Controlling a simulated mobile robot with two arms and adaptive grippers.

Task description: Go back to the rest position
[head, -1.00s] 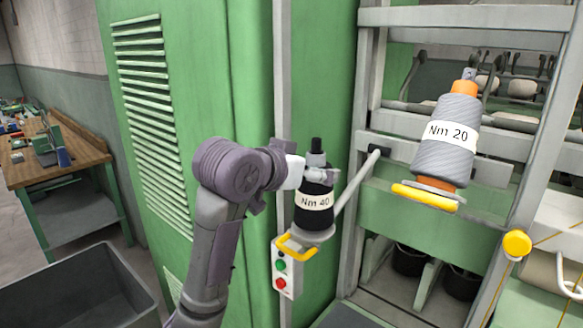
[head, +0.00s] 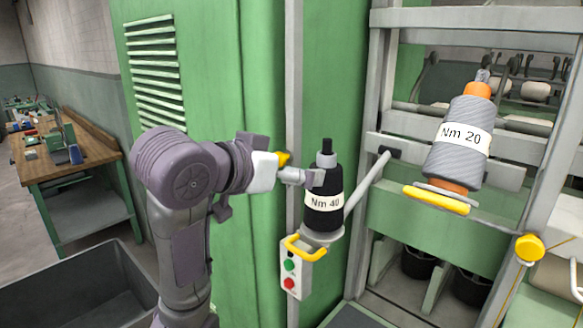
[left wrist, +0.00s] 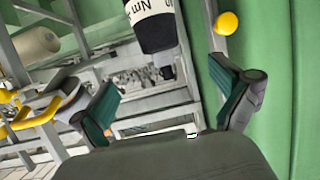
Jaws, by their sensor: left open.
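My left gripper (head: 303,177) is open and empty, at the left side of the black bobbin labelled Nm 40 (head: 323,212). One fingertip overlaps the bobbin's edge in the head view. The bobbin stands on a holder with a yellow handle (head: 304,248). In the left wrist view my left gripper (left wrist: 172,92) shows its two green-padded fingers spread wide, and the black bobbin (left wrist: 157,30) lies beyond them, with nothing between the pads. Whether a finger touches the bobbin is unclear. My right gripper is not in view.
A grey bobbin labelled Nm 20 (head: 456,152) sits tilted on the frame at right. A green cabinet (head: 235,90) stands close behind my left arm. A button box (head: 291,275) is below the black bobbin. A dark bin (head: 80,290) and a workbench (head: 75,165) are at left.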

